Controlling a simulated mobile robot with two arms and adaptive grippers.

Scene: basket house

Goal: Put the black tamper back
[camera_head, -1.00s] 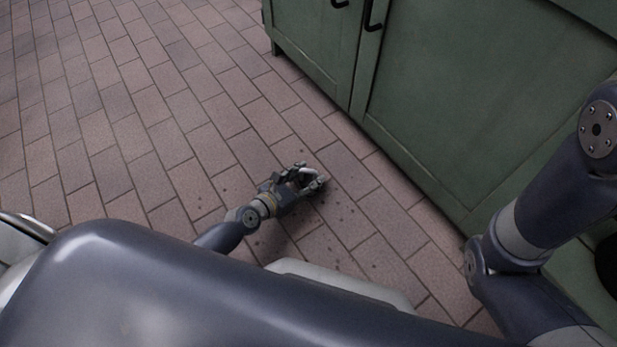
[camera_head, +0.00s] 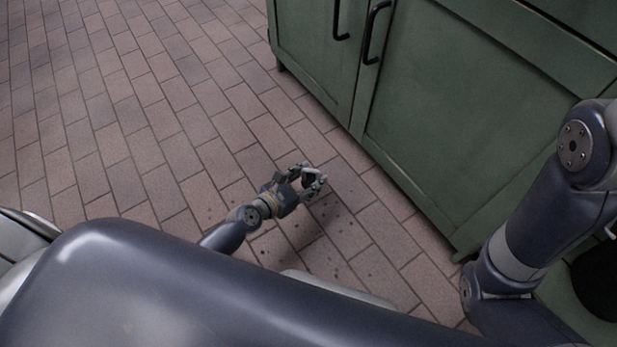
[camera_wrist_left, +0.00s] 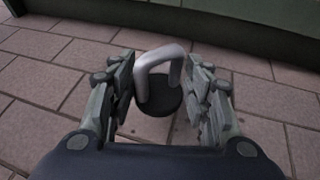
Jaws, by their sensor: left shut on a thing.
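The tamper shows in the left wrist view as a silver loop handle (camera_wrist_left: 160,62) above a round black base (camera_wrist_left: 160,101). It sits between the two fingers of my left gripper (camera_head: 313,181), which is shut on it. In the head view the gripper is low over the brick floor, and the tamper is small and mostly hidden by the fingers. I cannot tell the exact gap between the tamper and the floor. My right arm comes in at the right edge, but its gripper is not in view.
A green cabinet (camera_head: 455,130) with black handles (camera_head: 376,32) stands to the right of the left gripper. Small dark specks lie on the brick floor (camera_head: 110,130) around the gripper. The floor to the left and back is clear. A black round object (camera_head: 600,280) is at the lower right edge.

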